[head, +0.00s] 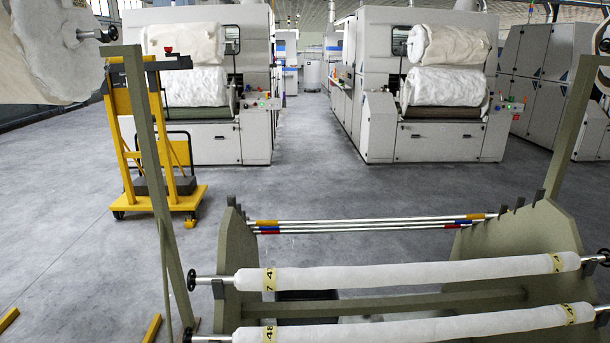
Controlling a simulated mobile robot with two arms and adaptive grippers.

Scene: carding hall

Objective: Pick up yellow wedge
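A small yellow piece (190,222) that looks like the yellow wedge lies on the grey floor. It is just in front of the yellow cart's right front corner. It is small in the picture, so its exact shape is hard to tell, and I cannot tell whether it touches a cart wheel. Neither of my grippers is in view.
The yellow cart (160,202) stands at left, carrying a dark block. An olive rack (236,262) with white rolls (400,274) and thin rods (370,225) fills the lower right. An olive post (150,150) stands at left. Carding machines (205,140) stand behind; floor between is clear.

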